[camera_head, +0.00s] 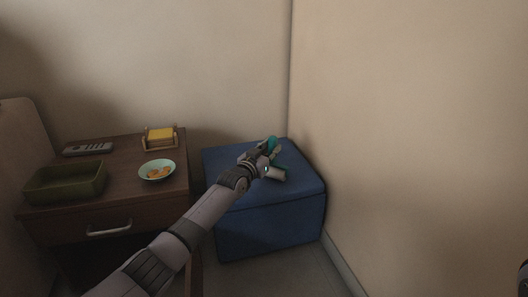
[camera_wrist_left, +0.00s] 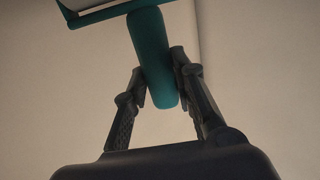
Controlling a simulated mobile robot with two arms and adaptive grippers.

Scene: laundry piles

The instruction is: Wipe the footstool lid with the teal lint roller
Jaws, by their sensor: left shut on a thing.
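The blue footstool (camera_head: 270,228) stands in the corner against the right wall, its lid (camera_head: 305,187) shut on top. My left gripper (camera_head: 270,157) is over the lid. It is shut on the teal handle of the lint roller (camera_head: 272,144). In the left wrist view the teal handle (camera_wrist_left: 152,58) sits between the two fingers of my left gripper (camera_wrist_left: 165,85), with part of the pale roller head (camera_wrist_left: 90,4) at the top edge. Whether the roller touches the lid is hard to tell.
A wooden nightstand (camera_head: 120,212) stands left of the footstool. On it are a green tray (camera_head: 62,190), a remote (camera_head: 88,149), a pale bowl with orange pieces (camera_head: 145,176) and a wooden holder with a yellow block (camera_head: 160,147). Walls close in behind and right.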

